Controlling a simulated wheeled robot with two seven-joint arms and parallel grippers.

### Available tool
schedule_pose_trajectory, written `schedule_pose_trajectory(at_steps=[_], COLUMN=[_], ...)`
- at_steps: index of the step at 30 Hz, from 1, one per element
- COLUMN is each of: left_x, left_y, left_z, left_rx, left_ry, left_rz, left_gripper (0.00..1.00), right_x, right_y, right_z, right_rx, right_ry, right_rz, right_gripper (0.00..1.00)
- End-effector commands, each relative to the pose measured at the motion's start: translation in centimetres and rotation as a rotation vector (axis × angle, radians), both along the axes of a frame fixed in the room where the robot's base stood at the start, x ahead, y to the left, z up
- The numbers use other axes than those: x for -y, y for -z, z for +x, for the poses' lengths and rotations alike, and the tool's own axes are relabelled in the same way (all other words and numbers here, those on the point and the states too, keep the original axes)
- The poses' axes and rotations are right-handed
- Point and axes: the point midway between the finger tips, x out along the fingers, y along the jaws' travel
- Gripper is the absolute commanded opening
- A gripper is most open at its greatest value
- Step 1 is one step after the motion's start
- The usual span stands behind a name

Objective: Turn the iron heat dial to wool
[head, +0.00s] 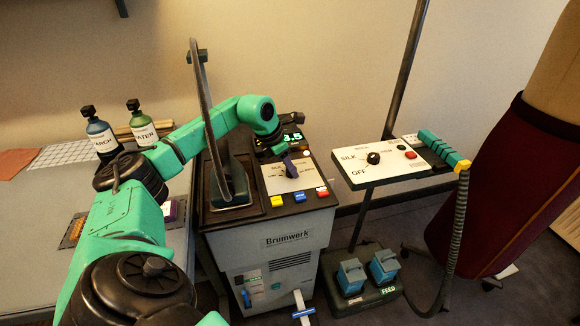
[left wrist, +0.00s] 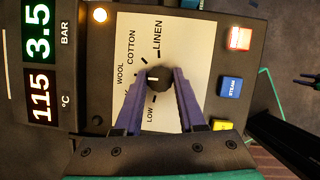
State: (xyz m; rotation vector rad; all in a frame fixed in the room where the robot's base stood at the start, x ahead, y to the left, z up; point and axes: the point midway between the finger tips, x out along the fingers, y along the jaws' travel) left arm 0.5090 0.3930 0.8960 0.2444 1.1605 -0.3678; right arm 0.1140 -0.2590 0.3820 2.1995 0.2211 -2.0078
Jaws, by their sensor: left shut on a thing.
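The heat dial (left wrist: 157,77) is a small black knob on a cream plate (left wrist: 187,55) in the left wrist view. LOW, WOOL, COTTON and LINEN are printed around it; another label near the left finger is mostly hidden. A short white mark on the knob points left in that view, roughly at WOOL. My left gripper (left wrist: 159,88) is shut on the knob, with a purple finger on each side. In the head view my left gripper (head: 290,167) is over the plate (head: 275,183) on the Brumwerk station (head: 285,242) and covers the dial. My right gripper is not in view.
A display (left wrist: 38,65) reads 3.5 bar and 115 °C; a lamp (left wrist: 99,15) glows beside it. The iron (head: 235,185) stands close left. A second panel (head: 390,153) stands right, a dress form (head: 510,190) beyond.

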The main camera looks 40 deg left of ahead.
Motion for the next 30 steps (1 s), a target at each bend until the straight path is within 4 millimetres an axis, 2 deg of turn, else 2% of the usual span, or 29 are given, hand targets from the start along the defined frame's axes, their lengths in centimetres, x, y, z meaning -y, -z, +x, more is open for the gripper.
schedule_pose_trajectory(at_steps=[14, 15, 17, 26, 30], left_x=[-0.1, -0.1, -0.1, -0.1, -0.3], left_y=[-0.1, -0.1, -0.1, -0.1, -1.2], left_z=[0.0, 0.0, 0.0, 0.0, -0.4], left_rx=[0.001, 0.001, 0.001, 0.001, 0.002], left_ry=[0.015, 0.015, 0.015, 0.014, 0.015], left_rz=[0.002, 0.002, 0.002, 0.002, 0.004], left_gripper=[0.0, 0.47, 0.69, 0.69, 0.69], right_x=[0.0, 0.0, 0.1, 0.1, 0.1], right_y=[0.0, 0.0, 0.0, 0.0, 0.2], right_z=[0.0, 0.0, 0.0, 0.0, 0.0], right_rx=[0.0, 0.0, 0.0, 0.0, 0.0], right_ry=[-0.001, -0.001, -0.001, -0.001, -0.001], right_rz=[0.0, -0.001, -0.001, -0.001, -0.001], right_gripper=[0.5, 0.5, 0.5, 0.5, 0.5])
